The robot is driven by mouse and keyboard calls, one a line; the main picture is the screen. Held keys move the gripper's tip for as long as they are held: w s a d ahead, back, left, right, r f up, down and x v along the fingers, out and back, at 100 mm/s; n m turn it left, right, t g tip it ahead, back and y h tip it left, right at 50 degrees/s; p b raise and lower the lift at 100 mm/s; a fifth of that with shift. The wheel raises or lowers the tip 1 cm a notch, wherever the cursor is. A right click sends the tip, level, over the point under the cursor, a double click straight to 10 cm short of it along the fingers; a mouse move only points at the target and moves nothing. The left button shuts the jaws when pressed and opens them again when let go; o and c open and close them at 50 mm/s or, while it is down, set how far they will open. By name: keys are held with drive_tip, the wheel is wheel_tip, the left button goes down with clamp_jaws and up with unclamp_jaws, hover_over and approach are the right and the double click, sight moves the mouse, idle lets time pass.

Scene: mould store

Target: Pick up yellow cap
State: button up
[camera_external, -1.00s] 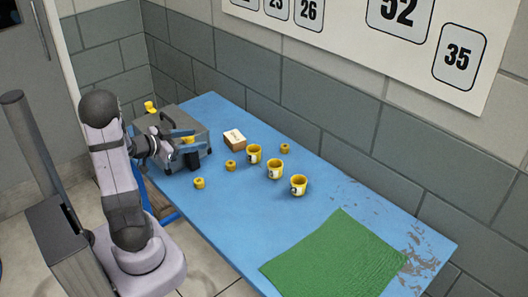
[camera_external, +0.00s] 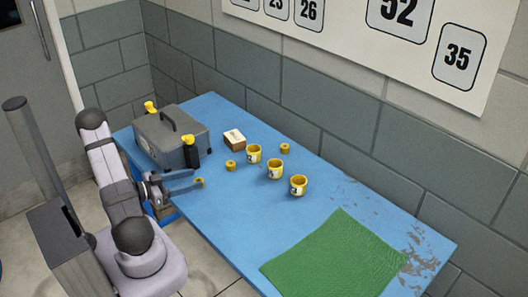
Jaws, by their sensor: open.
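Small round yellow caps lie on the blue table. One cap (camera_external: 199,182) is at the tips of my gripper (camera_external: 197,181), partly hidden by the fingers. A second cap (camera_external: 230,166) lies to the right of it. A third cap (camera_external: 285,148) lies farther back, near the wall side. My gripper is open and low over the left edge of the table, with its fingers pointing right. The nearest cap appears between or just beside the fingertips. I cannot tell whether a finger touches it.
Three yellow cups with labels (camera_external: 254,154) (camera_external: 275,169) (camera_external: 298,186) stand in a row mid-table. A small box (camera_external: 234,139) lies behind them. A grey case (camera_external: 160,138) with yellow-topped parts stands at back left. A green mat (camera_external: 335,257) covers the front right.

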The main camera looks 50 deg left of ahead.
sight(209, 182)
drive_tip(key=shift+f, duration=0.85)
drive_tip(key=shift+p+x, duration=0.8)
drive_tip(key=shift+x, duration=2.9)
drive_tip(key=shift+a, duration=0.1)
drive_tip(key=c, duration=1.1)
